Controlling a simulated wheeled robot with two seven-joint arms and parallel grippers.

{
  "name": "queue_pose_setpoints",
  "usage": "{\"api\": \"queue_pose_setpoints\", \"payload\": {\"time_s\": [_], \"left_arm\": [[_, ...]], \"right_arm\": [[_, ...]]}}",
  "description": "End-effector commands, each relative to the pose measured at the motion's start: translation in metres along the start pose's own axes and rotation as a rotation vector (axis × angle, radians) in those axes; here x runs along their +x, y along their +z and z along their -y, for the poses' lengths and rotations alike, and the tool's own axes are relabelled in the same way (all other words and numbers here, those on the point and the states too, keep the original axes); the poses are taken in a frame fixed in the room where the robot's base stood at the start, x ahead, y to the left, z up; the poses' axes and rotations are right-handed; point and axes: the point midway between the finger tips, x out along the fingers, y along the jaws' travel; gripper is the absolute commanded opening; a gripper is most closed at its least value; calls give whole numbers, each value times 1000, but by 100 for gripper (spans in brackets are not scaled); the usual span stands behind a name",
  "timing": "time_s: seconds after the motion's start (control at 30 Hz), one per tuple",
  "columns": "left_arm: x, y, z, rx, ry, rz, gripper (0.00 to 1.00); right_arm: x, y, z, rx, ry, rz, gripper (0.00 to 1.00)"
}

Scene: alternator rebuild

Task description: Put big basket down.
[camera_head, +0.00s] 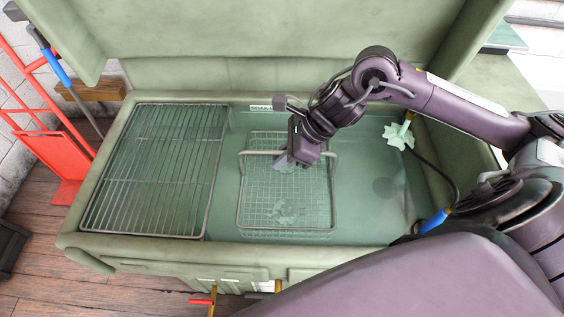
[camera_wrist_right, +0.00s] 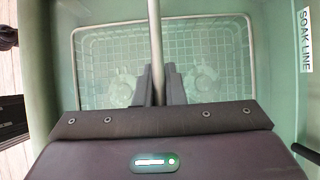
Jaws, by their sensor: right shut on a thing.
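The big basket (camera_head: 287,232), a rectangular wire mesh basket with a bar handle, is in the green wash tank (camera_head: 360,215). My right gripper (camera_head: 287,160) is over the basket and shut on its handle bar (camera_head: 262,152). In the right wrist view the bar (camera_wrist_right: 155,40) runs between the two fingers (camera_wrist_right: 158,85), and the basket (camera_wrist_right: 100,65) lies below. Pale rounded parts (camera_wrist_right: 203,80) show in the basket. I cannot tell whether the basket touches the tank floor. My left gripper is not in view.
A wire rack (camera_head: 155,170) covers the left part of the tank. The raised lid (camera_head: 250,35) stands behind. A pale green fitting (camera_head: 399,134) and a blue-handled tool (camera_head: 434,221) are at the right. A red hand truck (camera_head: 60,160) stands at the left.

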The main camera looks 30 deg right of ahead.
Motion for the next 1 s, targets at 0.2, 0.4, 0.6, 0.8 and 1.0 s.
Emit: {"api": "queue_pose_setpoints", "payload": {"time_s": [0.2,0.4,0.6,0.8,1.0], "left_arm": [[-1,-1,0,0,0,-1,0],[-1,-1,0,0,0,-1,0],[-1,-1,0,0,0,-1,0],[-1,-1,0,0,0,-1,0],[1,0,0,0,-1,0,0]], "right_arm": [[22,-14,0,2,1,3,0],[24,-15,0,-1,-1,2,0],[24,-16,-1,1,2,-1,31],[24,-16,0,1,1,-1,31],[14,-16,1,0,-2,-1,31]]}}
